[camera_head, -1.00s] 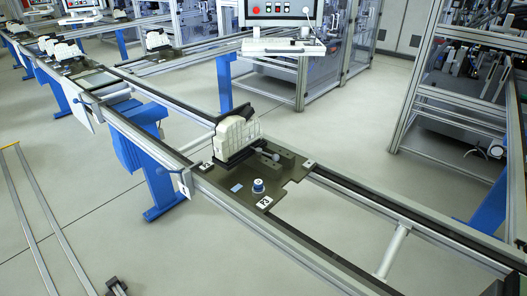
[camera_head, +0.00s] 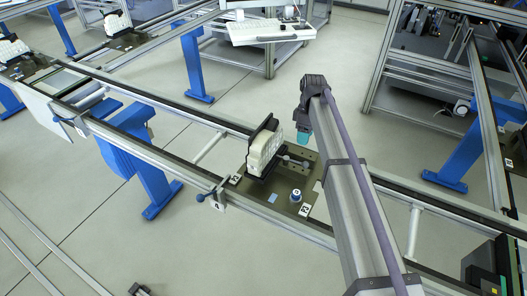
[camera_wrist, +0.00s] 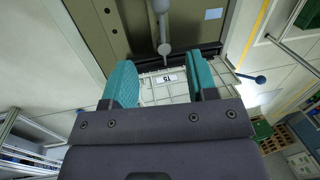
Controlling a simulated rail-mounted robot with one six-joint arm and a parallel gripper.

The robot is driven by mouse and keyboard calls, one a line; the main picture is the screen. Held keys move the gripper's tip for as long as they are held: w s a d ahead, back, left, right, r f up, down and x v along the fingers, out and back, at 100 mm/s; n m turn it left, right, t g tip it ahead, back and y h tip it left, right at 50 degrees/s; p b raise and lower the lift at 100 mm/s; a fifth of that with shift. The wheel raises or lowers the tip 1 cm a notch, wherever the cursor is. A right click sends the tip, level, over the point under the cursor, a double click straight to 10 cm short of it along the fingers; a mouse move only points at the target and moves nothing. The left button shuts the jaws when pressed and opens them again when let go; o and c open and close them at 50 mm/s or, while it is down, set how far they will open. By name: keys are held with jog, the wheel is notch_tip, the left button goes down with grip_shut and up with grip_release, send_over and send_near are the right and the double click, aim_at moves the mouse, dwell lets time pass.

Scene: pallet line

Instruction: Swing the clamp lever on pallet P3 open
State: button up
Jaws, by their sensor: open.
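Pallet P3 (camera_head: 270,186) is a dark plate on the rails, with a cream-white block (camera_head: 263,152) against a black holder. The clamp lever (camera_head: 287,158), grey with a ball end, lies beside the block, partly near my arm. In the wrist view the lever (camera_wrist: 163,28) reaches down from the top, its ball just beyond the fingertips, over the edge of the white block (camera_wrist: 150,92). My gripper (camera_head: 303,137) hangs above the pallet's far side. Its teal fingers are apart and empty in the wrist view (camera_wrist: 162,66); I see no contact with the lever.
A blue-white knob (camera_head: 296,195) stands on the pallet's near side. A blue-ball handle (camera_head: 203,197) sits on the near rail; it also shows in the wrist view (camera_wrist: 260,78). A keyboard shelf (camera_head: 270,33) stands behind. More loaded pallets (camera_head: 125,38) lie at upper left.

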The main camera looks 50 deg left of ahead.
aim_at(306, 163)
jog(key=shift+n, duration=0.7)
jog(key=d+f+b, duration=0.1)
jog(key=f+b, duration=0.2)
jog(key=s+d+f+b, duration=0.1)
jog(key=f+b, duration=0.3)
jog(key=d+f+b, duration=0.1)
jog(key=f+b, duration=0.2)
jog(key=b, duration=0.1)
jog(key=shift+s+f, duration=0.15)
jog(key=shift+f, duration=0.25)
jog(key=shift+r, duration=0.1)
jog(key=shift+c, duration=0.2)
grip_shut()
